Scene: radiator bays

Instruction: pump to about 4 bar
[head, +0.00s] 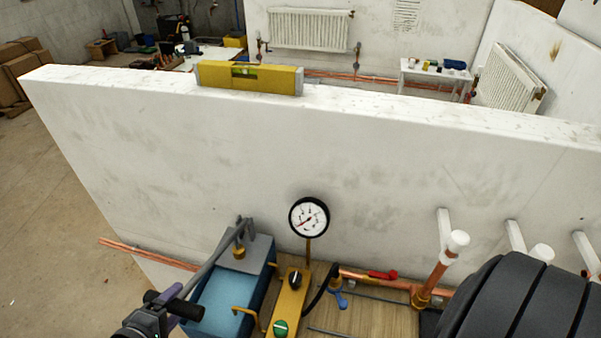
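The pump is a blue water tank (222,302) with a grey lever (212,262) slanting down to the left from a grey block on its far end. A round white pressure gauge (309,217) with a black rim stands behind a yellow block (289,303). Its reddish needle seems to point to the lower left; the numbers are too small to read. The yellow block carries a black knob (295,279) and a green knob (281,328). My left gripper (172,304) is at the lever's near end, beside a purple part. Whether its fingers are closed is unclear.
A white partition wall (230,160) stands just behind the pump, with a yellow spirit level (249,78) on top. Copper pipe (360,277) with a red-handled valve (383,275) and a blue tap (339,298) lie right of the gauge. Open floor (50,230) is at left.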

